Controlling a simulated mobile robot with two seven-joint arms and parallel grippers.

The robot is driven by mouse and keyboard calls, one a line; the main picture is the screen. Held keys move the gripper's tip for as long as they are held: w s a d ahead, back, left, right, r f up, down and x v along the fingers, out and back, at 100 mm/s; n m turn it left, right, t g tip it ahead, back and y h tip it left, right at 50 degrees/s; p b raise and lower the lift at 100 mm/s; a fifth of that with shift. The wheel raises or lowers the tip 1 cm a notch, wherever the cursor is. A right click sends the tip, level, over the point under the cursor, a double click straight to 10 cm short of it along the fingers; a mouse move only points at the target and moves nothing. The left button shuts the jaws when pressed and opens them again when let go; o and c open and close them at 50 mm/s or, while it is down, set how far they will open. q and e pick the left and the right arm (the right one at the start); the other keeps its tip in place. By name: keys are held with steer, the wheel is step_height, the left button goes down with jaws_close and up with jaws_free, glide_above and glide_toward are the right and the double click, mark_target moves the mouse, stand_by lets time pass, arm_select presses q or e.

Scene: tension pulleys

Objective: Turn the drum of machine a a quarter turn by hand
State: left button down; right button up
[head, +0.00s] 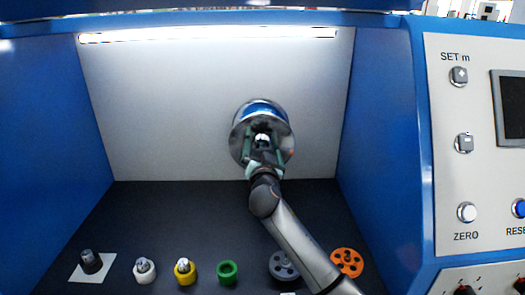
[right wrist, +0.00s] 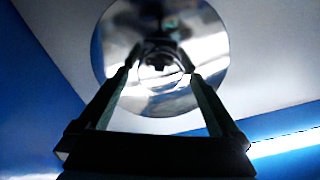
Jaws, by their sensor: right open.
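The drum (head: 262,112) is a shiny metal disc with a blue upper part, mounted on the pale back wall of the blue cabinet. In the right wrist view the drum (right wrist: 205,50) is a round mirror-like face with a smaller round hub at its middle. My right gripper (head: 263,138) is in front of the drum face, its two fingers spread on either side of the hub. In the right wrist view the gripper (right wrist: 160,75) is open, and I cannot tell whether the fingertips touch the drum. My left gripper is not in view.
On the dark floor stand a dark part on a white square (head: 107,262), a white part (head: 144,270), a yellow part (head: 184,272), a green ring (head: 227,272), a grey wheel (head: 283,266) and an orange wheel (head: 346,262). A control panel (head: 435,150) is at right.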

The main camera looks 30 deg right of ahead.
steer(key=shift+c, duration=0.3)
jaws_close()
stand_by(0.6)
